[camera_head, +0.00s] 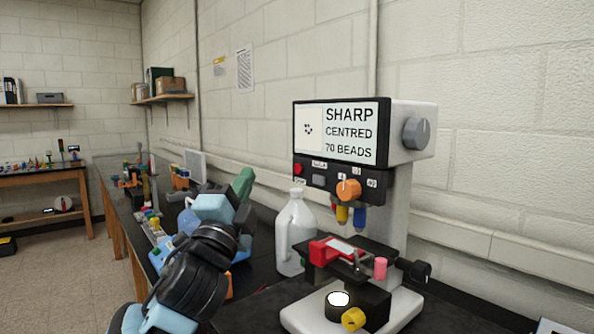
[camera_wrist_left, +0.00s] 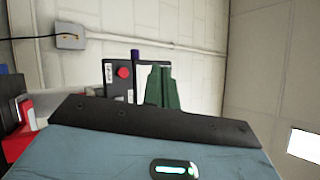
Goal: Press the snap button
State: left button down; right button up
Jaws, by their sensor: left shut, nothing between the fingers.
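The microscope (camera_head: 410,200) stands on the dark bench, its screen (camera_head: 337,133) reading "SHARP CENTRED 70 BEADS". Below the screen, its black front panel carries a red button (camera_head: 297,168), a small grey-blue button (camera_head: 318,180) and an orange knob (camera_head: 348,190). The small labels are too blurred to tell which one is snap. My left gripper (camera_head: 246,176) has green fingers, shut and empty, left of the microscope and apart from its panel. The fingers also show in the left wrist view (camera_wrist_left: 160,75), in front of a dark panel with a red button (camera_wrist_left: 123,73). My right gripper is not in view.
A white jug (camera_head: 295,235) stands between my left arm and the microscope. The red slide holder (camera_head: 325,250), pink knob (camera_head: 380,268) and yellow knob (camera_head: 353,319) stick out below the panel. Other benches and shelves are farther left.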

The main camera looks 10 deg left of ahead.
aim_at(298, 169)
pick_arm(q)
jog(key=w+d+b, duration=0.2)
jog(key=w+d, duration=0.3)
jog(key=w, duration=0.1)
jog(key=shift+w, duration=0.25)
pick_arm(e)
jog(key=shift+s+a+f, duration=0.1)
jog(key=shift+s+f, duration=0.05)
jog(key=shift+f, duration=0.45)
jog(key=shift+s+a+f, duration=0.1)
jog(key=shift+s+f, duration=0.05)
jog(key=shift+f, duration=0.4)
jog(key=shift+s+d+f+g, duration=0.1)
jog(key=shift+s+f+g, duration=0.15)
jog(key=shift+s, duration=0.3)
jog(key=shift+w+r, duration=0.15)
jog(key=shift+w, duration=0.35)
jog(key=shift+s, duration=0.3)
pick_arm(q)
jog(key=shift+d, duration=0.1)
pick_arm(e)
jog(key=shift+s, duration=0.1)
